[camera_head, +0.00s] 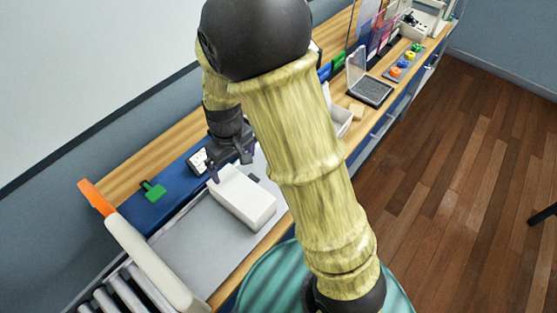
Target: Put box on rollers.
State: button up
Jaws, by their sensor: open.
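A white box (245,199) lies on a grey flat surface (195,250) on the bench, left of my arm. My gripper (230,168) is open and points down at the far end of the box. One finger appears close to the box's far left corner. I cannot tell whether it touches, and the other finger is partly hard to make out. The rollers (125,290) are grey cylinders at the bottom left, partly cut off by the picture edge.
A white bar with an orange end (97,196) stands between the rollers and the grey surface. A green piece (153,190) sits on a blue strip. An open dark case (370,90) and colored knobs (403,62) lie farther right along the bench.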

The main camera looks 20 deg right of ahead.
jog(key=s+d+r+m+t, duration=0.2)
jog(key=s+d+r+m, duration=0.3)
jog(key=s+d, duration=0.4)
jog(key=d+r, duration=0.1)
jog(key=d, duration=0.2)
jog(key=shift+d+r+m, duration=0.2)
jog(key=shift+d+m, duration=0.2)
jog(key=shift+c, duration=0.2)
